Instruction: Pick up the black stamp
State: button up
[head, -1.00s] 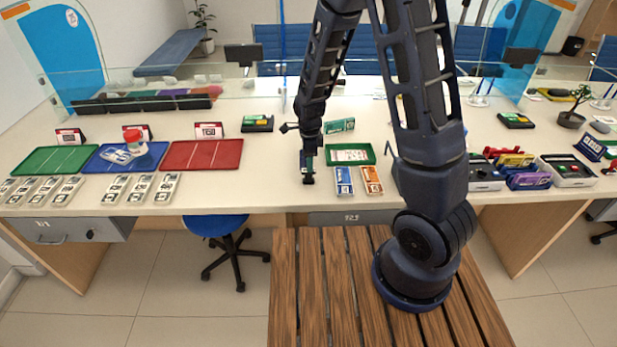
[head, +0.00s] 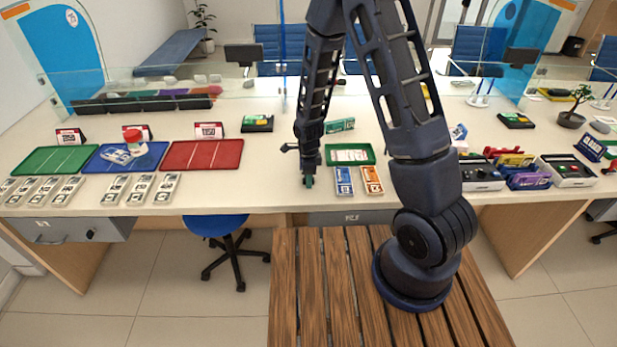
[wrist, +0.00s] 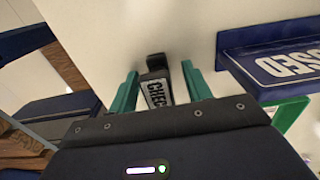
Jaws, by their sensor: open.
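The black stamp (wrist: 155,88) shows in the wrist view, with a white label reading "CHEC" and the rest cut off. It stands between the two green fingers of my gripper (wrist: 160,75), with a gap visible on both sides. My gripper is open around it and not closed on it. In the head view my gripper (head: 308,181) is low at the counter, left of the green tray (head: 373,152). There the stamp is mostly hidden behind the gripper.
A blue block (wrist: 284,66) with white letters "SSED" lies close right of my fingers. In the head view, a blue-labelled item (head: 344,181) and an orange-labelled item (head: 371,180) sit right of my gripper. The counter (head: 270,180) to its left is clear.

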grip_shut()
jog(key=shift+r, duration=0.1)
dwell(0.3)
